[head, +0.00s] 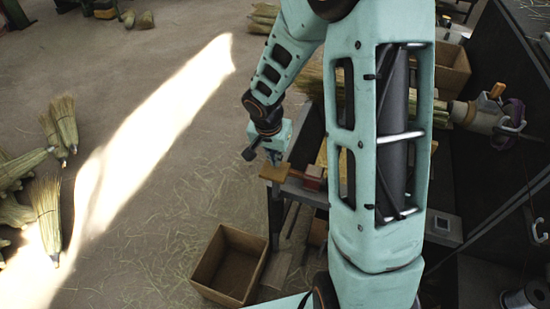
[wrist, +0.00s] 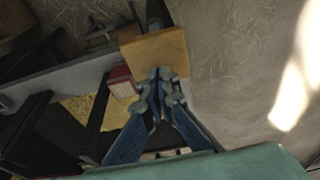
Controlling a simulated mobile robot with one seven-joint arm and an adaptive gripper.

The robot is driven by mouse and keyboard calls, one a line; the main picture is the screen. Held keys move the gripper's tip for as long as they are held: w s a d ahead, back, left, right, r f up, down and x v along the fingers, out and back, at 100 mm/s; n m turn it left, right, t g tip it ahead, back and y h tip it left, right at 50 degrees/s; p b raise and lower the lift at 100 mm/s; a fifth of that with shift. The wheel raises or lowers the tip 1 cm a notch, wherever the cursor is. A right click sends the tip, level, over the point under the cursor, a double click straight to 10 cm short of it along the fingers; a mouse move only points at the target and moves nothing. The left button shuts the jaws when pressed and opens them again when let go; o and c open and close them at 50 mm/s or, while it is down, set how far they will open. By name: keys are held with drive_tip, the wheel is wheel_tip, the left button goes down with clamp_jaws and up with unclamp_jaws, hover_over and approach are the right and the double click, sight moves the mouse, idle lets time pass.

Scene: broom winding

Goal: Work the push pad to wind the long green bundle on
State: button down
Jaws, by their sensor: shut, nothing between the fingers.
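The push pad looks like a flat tan plate (head: 274,172) at the near-left end of a grey metal bench. It also shows in the wrist view (wrist: 158,48). My gripper (head: 273,156) is shut and empty, its tips pointing down at the pad. In the wrist view my fingertips (wrist: 162,74) overlap the pad's near edge; I cannot tell if they touch. A red block with a pale face (wrist: 122,82) sits beside the pad. Greenish straw (head: 311,82) shows behind my arm, which hides much of it; I cannot tell whether it is the long green bundle.
An open cardboard box (head: 228,266) stands on the floor below the bench. Another box (head: 452,68) is behind my arm. A pale cylindrical piece with a purple band (head: 505,122) is at the right. Several brooms (head: 46,212) lie at the left.

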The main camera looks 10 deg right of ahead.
drive_tip(key=shift+f, duration=0.1)
drive_tip(key=shift+f+b, duration=0.95)
drive_tip(key=shift+b, duration=0.2)
drive_tip(key=shift+f, duration=0.1)
wheel_tip(320, 180, down, 8)
drive_tip(key=b, duration=0.8)
drive_tip(key=shift+s+r, duration=0.15)
drive_tip(key=shift+r, duration=0.05)
wheel_tip(320, 180, up, 10)
drive_tip(key=p, duration=0.6)
drive_tip(key=shift+f, duration=0.1)
idle(0.5)
drive_tip(key=shift+f, duration=0.1)
